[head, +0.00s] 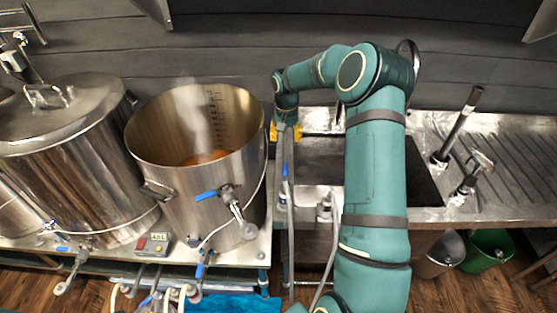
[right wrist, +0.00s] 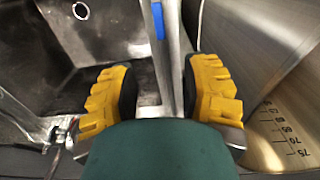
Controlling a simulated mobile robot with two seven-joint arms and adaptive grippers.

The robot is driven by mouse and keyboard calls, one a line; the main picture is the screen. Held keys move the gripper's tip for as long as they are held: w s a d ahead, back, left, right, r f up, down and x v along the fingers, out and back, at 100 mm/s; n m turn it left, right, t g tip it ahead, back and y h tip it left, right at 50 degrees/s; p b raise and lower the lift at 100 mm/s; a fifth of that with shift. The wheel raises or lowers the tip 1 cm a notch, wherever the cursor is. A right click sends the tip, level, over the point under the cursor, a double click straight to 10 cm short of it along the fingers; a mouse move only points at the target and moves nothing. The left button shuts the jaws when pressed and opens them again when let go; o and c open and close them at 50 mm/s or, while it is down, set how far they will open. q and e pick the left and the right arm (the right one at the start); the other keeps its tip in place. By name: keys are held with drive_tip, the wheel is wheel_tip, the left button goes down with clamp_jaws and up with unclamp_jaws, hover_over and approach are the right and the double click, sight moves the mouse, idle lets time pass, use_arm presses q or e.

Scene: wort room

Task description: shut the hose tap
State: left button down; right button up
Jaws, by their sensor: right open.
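The hose tap appears to be the fitting with a blue lever (head: 284,170) on the upright grey pipe between the kettle and the sink. The lever lies along the pipe; in the right wrist view the blue lever (right wrist: 158,20) shows at the top. My right gripper (head: 285,133) is at the top of this pipe, its yellow fingers pointing down. In the right wrist view the gripper (right wrist: 160,80) is open, with grey pipes (right wrist: 174,60) running between its fingers. I cannot tell whether a finger touches them. My left gripper is not in view.
The open steaming kettle (head: 187,135) stands close left of the pipe, with another blue-levered valve (head: 207,195) on its front. The dark sink (head: 320,155) lies to the right, partly hidden by my right arm. A lidded steel vessel (head: 75,160) stands at far left.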

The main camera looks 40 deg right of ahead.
sight(285, 168)
wheel_tip(285, 168, down, 13)
drive_tip(key=shift+f, duration=0.2)
idle(0.4)
drive_tip(key=shift+s, duration=0.1)
clamp_jaws()
